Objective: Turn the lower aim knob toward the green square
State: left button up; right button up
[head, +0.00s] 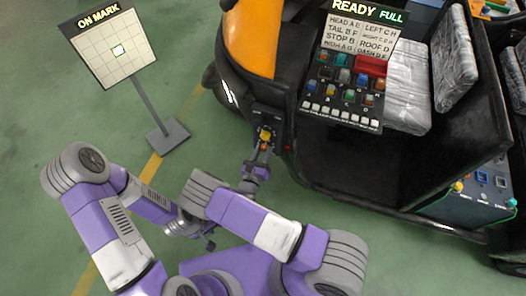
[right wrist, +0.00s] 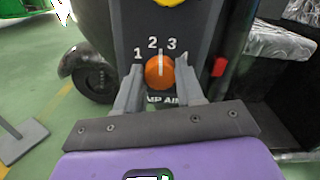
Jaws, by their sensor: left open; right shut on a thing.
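The lower aim knob (right wrist: 160,72) is orange with a white pointer line standing about upright, between the numerals 2 and 3. My right gripper (right wrist: 160,82) is shut on it, one finger on each side; in the head view the gripper (head: 263,150) is at the rickshaw's front panel. A yellow knob (right wrist: 172,2) sits above, cut off by the frame edge. The target board (head: 105,57) reads ON MARK and has a grid with a green-edged square (head: 118,50) that looks bright white inside. My left gripper (head: 209,241) is open and empty, low over the floor.
The rickshaw's button panel (head: 345,90) has a display reading READY FULL. A red part (right wrist: 219,67) is right of the orange knob. The board's stand base (head: 168,136) is on the green floor. Floor between stand and rickshaw is clear.

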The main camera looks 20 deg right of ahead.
pick_arm(q)
jog(key=shift+r, duration=0.15)
pick_arm(e)
jog(key=shift+f+n, duration=0.1)
jog(key=shift+n, duration=1.4)
jog(key=o, duration=1)
jog(key=shift+o, duration=0.2)
jog(key=shift+a, duration=0.1)
